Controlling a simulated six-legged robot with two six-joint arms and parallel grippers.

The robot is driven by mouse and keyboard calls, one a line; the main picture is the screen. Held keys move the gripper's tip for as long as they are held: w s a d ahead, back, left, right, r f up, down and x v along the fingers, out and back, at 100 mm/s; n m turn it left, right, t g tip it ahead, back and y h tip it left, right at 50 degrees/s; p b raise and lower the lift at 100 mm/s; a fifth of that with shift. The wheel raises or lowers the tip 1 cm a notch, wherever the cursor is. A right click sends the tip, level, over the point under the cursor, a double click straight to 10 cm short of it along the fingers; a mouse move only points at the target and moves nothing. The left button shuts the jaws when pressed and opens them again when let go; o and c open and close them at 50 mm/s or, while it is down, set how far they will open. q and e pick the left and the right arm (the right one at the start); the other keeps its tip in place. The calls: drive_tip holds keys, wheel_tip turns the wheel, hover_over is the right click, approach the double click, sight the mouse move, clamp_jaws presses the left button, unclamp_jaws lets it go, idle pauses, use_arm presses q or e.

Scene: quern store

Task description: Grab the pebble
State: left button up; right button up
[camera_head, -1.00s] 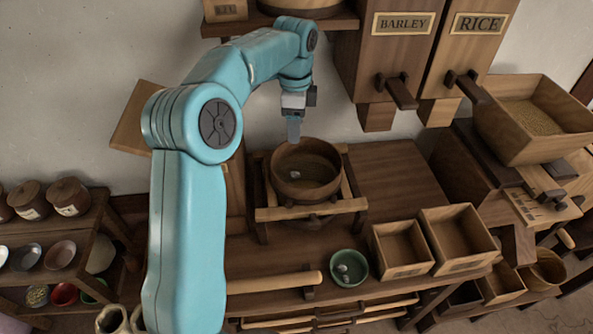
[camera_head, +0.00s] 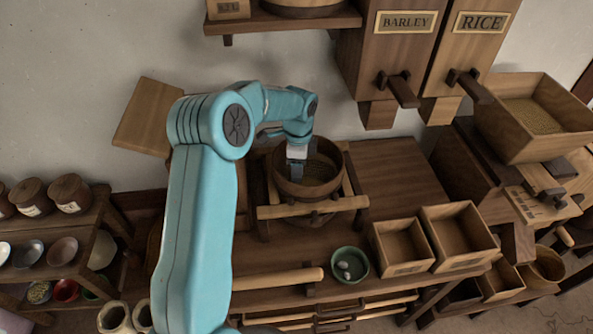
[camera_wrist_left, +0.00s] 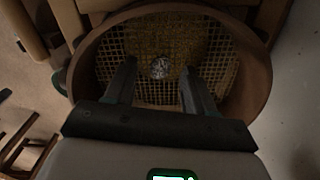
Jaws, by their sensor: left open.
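The pebble (camera_wrist_left: 160,68) is a small grey speckled stone lying on the mesh of a round wooden sieve (camera_head: 340,176). In the left wrist view it shows between and just beyond the fingertips. My left gripper (camera_head: 297,176) is open and points down inside the sieve's rim; its two dark fingers (camera_wrist_left: 160,78) stand apart on either side of the pebble's line, with nothing between them that I can see held. In the head view the gripper hides the pebble. My right gripper is not in view.
The sieve rests on a wooden frame (camera_head: 290,211) on the bench. A green bowl (camera_head: 337,275) with pale stones stands in front, beside two open wooden boxes (camera_head: 400,268). Barley and rice chutes (camera_head: 378,115) hang behind to the right.

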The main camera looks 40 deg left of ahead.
use_arm(q)
drive_tip(key=shift+d+f, duration=0.1)
drive_tip(key=shift+f, duration=0.05)
clamp_jaws()
